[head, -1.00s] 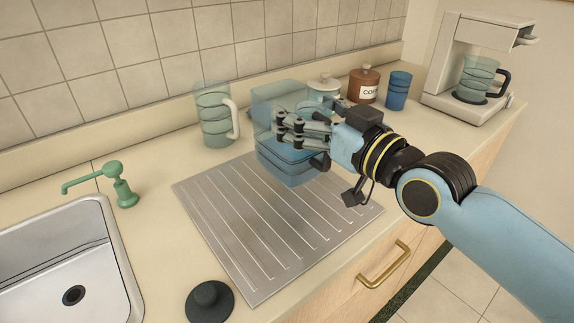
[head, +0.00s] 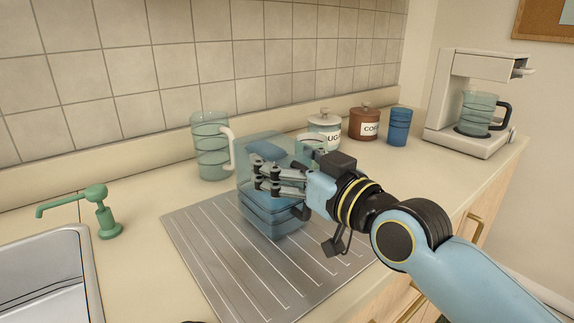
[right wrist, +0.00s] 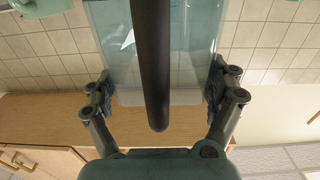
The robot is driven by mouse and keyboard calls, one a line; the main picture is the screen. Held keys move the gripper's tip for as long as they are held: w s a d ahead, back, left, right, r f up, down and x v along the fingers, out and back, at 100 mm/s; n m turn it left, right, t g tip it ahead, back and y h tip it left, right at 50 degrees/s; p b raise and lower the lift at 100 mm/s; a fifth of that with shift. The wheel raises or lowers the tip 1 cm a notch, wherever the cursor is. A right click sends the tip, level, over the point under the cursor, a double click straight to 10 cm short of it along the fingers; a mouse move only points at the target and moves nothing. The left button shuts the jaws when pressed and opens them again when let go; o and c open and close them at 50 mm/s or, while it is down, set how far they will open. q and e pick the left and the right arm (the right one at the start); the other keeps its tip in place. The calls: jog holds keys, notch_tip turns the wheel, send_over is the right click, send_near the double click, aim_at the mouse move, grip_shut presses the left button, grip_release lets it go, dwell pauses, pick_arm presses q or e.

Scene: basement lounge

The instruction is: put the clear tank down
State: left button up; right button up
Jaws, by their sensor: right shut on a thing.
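The clear tank (head: 272,217) is a bluish see-through box with a dark handle, in the middle of the head view. It is upright over the ribbed metal drainboard (head: 205,250); I cannot tell whether its bottom touches the board. My right gripper (head: 272,178) is shut on the tank, its fingers across the upper part. In the right wrist view the tank (right wrist: 195,60) lies between the two fingers (right wrist: 165,95), with its dark handle (right wrist: 152,70) running down the middle. My left gripper is not in view.
A clear pitcher (head: 210,150) stands close behind the tank. A sugar canister (head: 326,123), a brown coffee canister (head: 364,125), a blue cup (head: 398,128) and a coffee maker (head: 468,100) stand farther right. A green soap dispenser (head: 103,215) and the sink (head: 45,270) are left. The drainboard's left part is clear.

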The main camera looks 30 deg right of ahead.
jog(key=shift+f, duration=0.15)
jog(key=o, duration=1.4)
jog(key=shift+o, duration=0.2)
